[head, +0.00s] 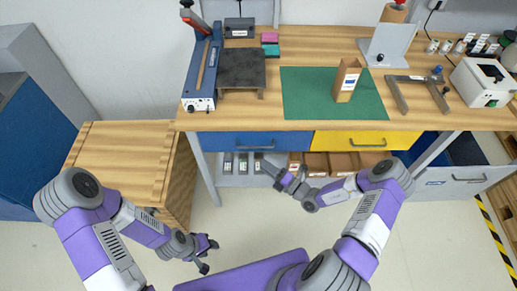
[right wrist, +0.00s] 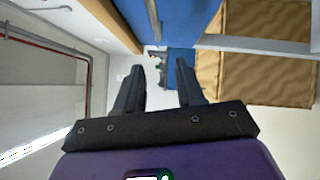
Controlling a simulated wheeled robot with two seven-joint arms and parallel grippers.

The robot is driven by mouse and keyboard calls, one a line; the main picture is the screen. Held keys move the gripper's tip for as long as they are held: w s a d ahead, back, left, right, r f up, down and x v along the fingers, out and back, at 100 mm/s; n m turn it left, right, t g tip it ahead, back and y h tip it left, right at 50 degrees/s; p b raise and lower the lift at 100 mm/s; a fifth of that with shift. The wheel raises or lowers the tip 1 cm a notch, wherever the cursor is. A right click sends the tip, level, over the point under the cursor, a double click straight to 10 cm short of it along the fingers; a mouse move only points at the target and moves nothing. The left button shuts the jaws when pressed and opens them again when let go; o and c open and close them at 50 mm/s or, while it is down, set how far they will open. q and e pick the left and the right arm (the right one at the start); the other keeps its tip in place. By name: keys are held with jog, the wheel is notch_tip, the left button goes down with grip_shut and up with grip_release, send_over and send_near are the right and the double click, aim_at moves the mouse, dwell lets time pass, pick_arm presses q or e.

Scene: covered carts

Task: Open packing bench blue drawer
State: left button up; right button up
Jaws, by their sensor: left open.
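The packing bench's blue drawer (head: 225,142) is shut, beside a yellow drawer (head: 390,139) under the bench top. Its grey bar handle (head: 252,147) runs along the front. My right gripper (head: 270,174) is open and empty, just below and in front of the blue drawer's handle, apart from it. In the right wrist view the open fingers (right wrist: 159,76) point toward the blue drawer front (right wrist: 178,18), with the dark handle (right wrist: 152,20) beyond the fingertips. My left gripper (head: 209,256) is open and empty, low over the floor in front of the wooden cabinet.
A wooden cabinet (head: 125,150) stands left of the bench. The bench top holds a green mat (head: 305,95), a brown bag (head: 346,82) and a blue sealing device (head: 203,75). Bins (head: 340,163) sit on the shelf below the drawers. The floor before the bench is clear.

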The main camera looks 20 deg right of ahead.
jog(key=w+a+r+m+t+h+b, duration=0.1)
jog(key=w+m, duration=0.1)
jog(key=w, duration=0.5)
jog(key=shift+w+r+t+h, duration=0.2)
jog(key=shift+w+t+h, duration=0.1)
grip_shut()
